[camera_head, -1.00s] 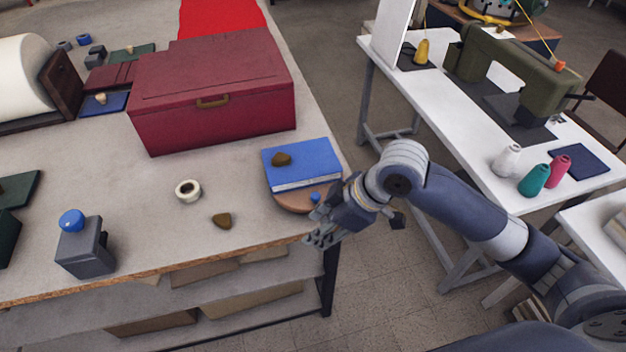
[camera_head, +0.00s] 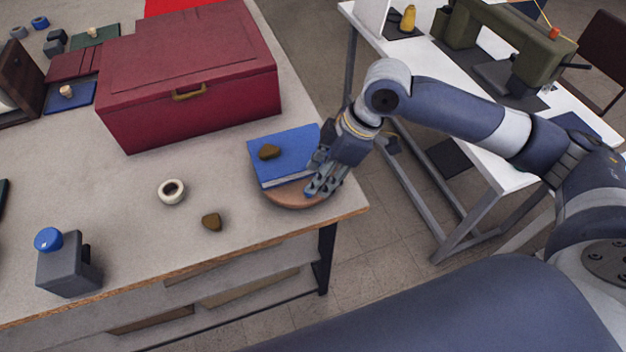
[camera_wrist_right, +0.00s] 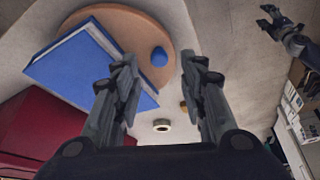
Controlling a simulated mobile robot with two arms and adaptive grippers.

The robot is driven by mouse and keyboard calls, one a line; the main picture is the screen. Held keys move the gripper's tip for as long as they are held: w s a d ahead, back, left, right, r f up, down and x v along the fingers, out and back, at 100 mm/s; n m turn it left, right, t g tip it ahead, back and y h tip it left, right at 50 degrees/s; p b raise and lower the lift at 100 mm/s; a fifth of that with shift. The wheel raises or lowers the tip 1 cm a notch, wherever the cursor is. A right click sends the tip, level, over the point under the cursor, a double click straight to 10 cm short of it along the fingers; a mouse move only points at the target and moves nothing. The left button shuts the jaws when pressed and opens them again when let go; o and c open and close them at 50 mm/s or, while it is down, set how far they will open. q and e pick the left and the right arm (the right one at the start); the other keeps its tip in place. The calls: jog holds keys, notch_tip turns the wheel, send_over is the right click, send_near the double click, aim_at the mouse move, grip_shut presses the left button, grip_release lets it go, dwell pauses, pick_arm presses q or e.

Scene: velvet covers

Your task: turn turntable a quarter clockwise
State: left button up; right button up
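The turntable is a round brown disc (camera_head: 283,198) at the table's right front corner. A blue book (camera_head: 290,143) lies on it, with a brown lump (camera_head: 269,152) on top. In the right wrist view the turntable (camera_wrist_right: 125,22) carries a small blue knob (camera_wrist_right: 159,56) near its rim, beside the book (camera_wrist_right: 75,65). My right gripper (camera_head: 318,186) is over the turntable's right edge. In the wrist view its fingers (camera_wrist_right: 165,75) are apart with nothing between them; the knob lies beyond the gap. My left gripper (camera_wrist_right: 272,17) shows small in the wrist view, its fingers apart.
A dark red case (camera_head: 190,85) stands behind the turntable. A white ring (camera_head: 172,191), another brown lump (camera_head: 212,222) and a grey block with a blue top (camera_head: 68,262) lie to the left. A white sewing table (camera_head: 480,140) stands to the right, across a floor gap.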

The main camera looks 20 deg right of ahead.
jog(key=x, duration=0.3)
jog(key=shift+w+a+f, duration=0.1)
jog(key=shift+w+f, duration=0.05)
jog(key=shift+f, duration=0.2)
jog(key=shift+a+f, duration=0.15)
jog(key=shift+f, duration=0.15)
pick_arm(q)
jog(key=shift+w+d+r, duration=0.1)
jog(key=shift+w+r, duration=0.1)
jog(key=shift+w, duration=0.4)
jog(key=shift+w+r, duration=0.2)
jog(key=shift+w, duration=0.4)
jog(key=shift+s, duration=0.2)
pick_arm(e)
jog(key=shift+c, duration=0.6)
grip_shut()
pick_arm(q)
jog(key=shift+s, duration=0.3)
